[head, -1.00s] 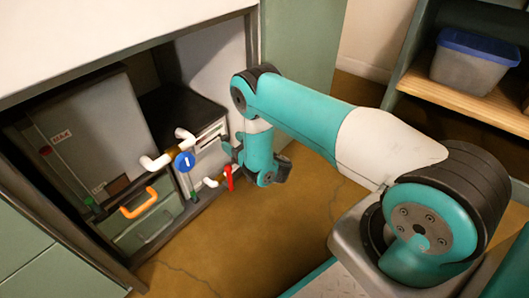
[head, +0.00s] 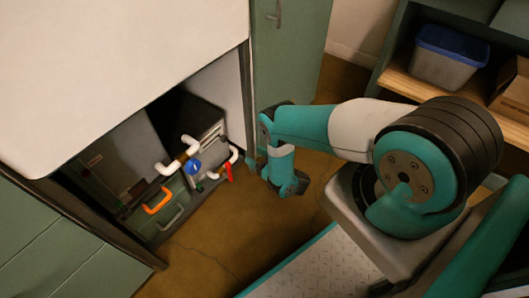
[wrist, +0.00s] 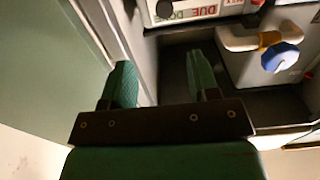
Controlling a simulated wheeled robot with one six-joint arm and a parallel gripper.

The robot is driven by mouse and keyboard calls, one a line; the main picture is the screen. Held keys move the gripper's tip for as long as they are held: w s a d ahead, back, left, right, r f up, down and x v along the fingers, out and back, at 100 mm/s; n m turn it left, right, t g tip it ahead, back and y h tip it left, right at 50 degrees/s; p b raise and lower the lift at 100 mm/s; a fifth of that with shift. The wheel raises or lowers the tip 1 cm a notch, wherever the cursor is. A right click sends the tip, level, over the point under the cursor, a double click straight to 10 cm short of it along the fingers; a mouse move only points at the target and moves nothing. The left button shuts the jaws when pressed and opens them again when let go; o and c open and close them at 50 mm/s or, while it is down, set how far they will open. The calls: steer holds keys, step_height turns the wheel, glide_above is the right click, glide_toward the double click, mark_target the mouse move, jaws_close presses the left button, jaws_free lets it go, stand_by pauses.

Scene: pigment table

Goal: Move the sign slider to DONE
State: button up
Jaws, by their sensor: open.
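A white sign plate (wrist: 215,10) with red and green lettering shows at the top edge of the wrist view, partly cut off. The red word looks like DUE; the green word is only partly readable. A dark round knob (wrist: 165,8) sits at the plate's left, beside the green lettering; I cannot tell for sure that it is the slider. My gripper (wrist: 162,82) is open and empty, its two green fingers apart and below the plate in the picture. In the head view my gripper (head: 256,166) is at the right edge of the cabinet opening, touching nothing that I can see.
The opening holds white pipes with a blue round handle (head: 194,168), a red lever (head: 229,172), an orange handle (head: 158,202) and a dark box (head: 190,118). A green door panel (head: 290,60) stands at right. The brown floor (head: 225,235) in front is clear.

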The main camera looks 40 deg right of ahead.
steer(key=shift+p+v, duration=1.65)
steer(key=shift+v, duration=0.2)
